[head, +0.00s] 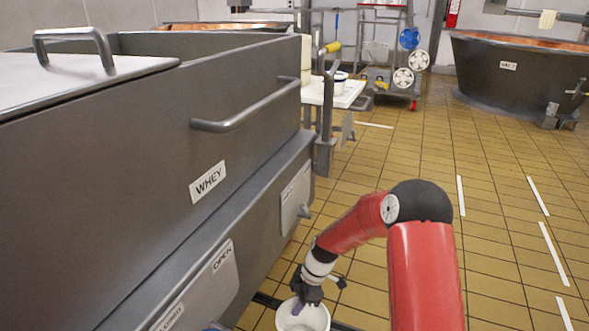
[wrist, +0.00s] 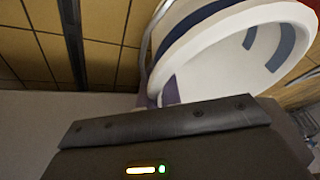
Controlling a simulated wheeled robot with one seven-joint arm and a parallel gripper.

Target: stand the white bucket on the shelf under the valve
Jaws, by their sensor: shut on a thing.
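My gripper (head: 297,306) is low in front of the vat's side and shut on a white bucket (head: 304,322), at its rim. The bucket's open mouth faces up and its lower part is cut off by the frame edge. In the wrist view the bucket (wrist: 240,50) shows a dark blue band, blue marks inside and a thin handle; purple finger pads (wrist: 170,92) touch its rim. A small metal lever (head: 304,211) sticks out of the vat's lower side, perhaps the valve. A yellow-handled fitting (head: 331,47) is farther back. I cannot tell which shelf is meant.
The grey whey vat (head: 150,150) fills the left. A white shelf (head: 350,96) at its far end carries another white container with a blue band (head: 340,78). A post (head: 325,130) stands at the vat's corner. A trolley (head: 392,75) stands behind; tiled floor (head: 420,150) is clear on the right.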

